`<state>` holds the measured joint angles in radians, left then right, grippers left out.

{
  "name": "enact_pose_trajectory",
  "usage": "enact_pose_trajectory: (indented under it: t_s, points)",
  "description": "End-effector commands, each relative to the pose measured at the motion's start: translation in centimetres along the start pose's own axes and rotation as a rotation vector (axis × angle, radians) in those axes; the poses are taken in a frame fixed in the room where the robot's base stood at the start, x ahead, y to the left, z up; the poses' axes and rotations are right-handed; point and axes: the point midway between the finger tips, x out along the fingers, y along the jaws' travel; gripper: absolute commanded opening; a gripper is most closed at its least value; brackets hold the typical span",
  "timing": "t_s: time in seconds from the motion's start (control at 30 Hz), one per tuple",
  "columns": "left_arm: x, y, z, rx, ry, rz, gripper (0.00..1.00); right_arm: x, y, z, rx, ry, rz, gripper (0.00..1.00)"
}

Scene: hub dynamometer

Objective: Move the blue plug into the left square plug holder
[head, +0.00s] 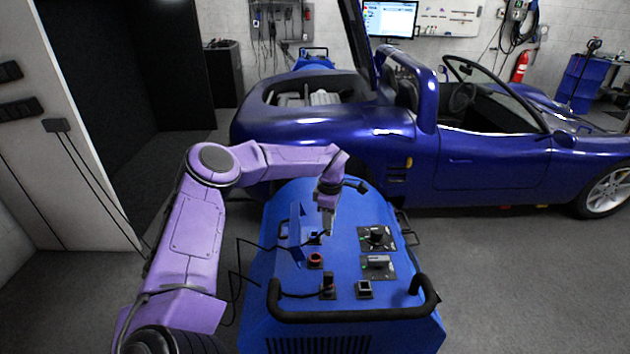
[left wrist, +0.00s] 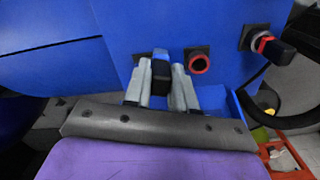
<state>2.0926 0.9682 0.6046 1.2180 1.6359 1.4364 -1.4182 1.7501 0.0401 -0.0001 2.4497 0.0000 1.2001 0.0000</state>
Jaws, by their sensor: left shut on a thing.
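My left gripper (head: 327,228) points down over the upper left part of the blue machine's sloped top. In the left wrist view its two grey fingers (left wrist: 161,92) are shut on the blue plug (left wrist: 160,68), which has a black body and a blue end. Behind the plug a dark square holder (left wrist: 137,58) shows partly, and it also shows below the fingers in the head view (head: 314,238). I cannot tell whether the plug is seated in it. Another square holder (head: 364,288) at the lower right looks empty. My right gripper is out of view.
A red-ringed round socket (head: 316,260) is close by. Two dial panels (head: 376,238) (head: 377,267) are to the right. A black handle bar (head: 350,316) crosses the front. The blue car (head: 480,165) stands behind.

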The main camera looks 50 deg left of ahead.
Motion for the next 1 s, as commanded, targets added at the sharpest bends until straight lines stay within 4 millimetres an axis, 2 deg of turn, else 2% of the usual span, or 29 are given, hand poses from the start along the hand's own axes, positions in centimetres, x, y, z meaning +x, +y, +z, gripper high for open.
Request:
enact_pose_trajectory:
  t_s: [0.03, 0.1, 0.23, 0.93, 1.0]
  points:
    - [0.4, 0.7, -1.7, -0.098, -0.001, 0.0, 0.0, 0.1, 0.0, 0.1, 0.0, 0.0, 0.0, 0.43]
    - [0.7, 1.2, -3.4, -0.211, -0.001, 0.0, 0.0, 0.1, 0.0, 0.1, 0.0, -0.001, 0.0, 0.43]
    - [0.8, 1.8, -5.0, -0.315, -0.001, 0.0, 0.0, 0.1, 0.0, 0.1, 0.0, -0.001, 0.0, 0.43]
    - [-5.7, 1.8, -5.0, -0.319, -0.001, 0.0, 0.0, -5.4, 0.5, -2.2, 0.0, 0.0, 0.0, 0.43]
    - [-5.4, 1.4, -4.5, -0.316, -0.001, -0.003, 0.0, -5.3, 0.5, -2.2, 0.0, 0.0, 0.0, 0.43]
